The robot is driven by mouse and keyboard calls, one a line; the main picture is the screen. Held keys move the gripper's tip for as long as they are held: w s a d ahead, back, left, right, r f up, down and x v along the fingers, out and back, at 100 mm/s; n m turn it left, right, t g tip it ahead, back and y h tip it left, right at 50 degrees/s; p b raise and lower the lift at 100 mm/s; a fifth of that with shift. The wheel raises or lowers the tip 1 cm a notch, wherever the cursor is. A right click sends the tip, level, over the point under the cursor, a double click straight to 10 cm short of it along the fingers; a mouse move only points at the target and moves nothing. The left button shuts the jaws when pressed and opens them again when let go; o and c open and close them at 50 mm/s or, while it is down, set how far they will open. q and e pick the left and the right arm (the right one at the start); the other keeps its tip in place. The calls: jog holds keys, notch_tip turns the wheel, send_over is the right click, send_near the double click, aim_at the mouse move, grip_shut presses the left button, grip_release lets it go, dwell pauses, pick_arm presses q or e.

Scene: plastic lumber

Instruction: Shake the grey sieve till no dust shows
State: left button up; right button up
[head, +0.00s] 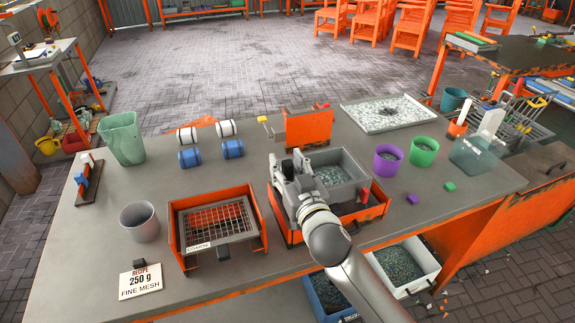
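The grey sieve (345,190) is a box with grey, speckled material inside. It is over an orange-edged tray (376,212) at the middle of the bench. My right gripper (296,170) is at the sieve's left wall and looks closed on it; the arm hides part of the sieve and tray. Whether dust shows in the sieve is too small to tell. My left gripper is not in view.
An orange stand with a coarse mesh (215,218) and a grey cup (140,220) are on the left. A recipe card (140,281) reads 250 g fine mesh. Purple (388,160) and green (424,151) pots stand right, near a speckled tray (388,126). Bins sit below the front edge.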

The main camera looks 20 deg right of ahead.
grip_shut()
jog(key=d+p, duration=0.1)
jog(key=d, duration=0.3)
jog(key=shift+w+d, duration=0.1)
jog(key=shift+d, duration=0.1)
jog(key=shift+a, duration=0.1)
jog(key=shift+o, duration=0.9)
grip_release()
jog(key=s, duration=1.2)
jog(key=shift+d, duration=0.2)
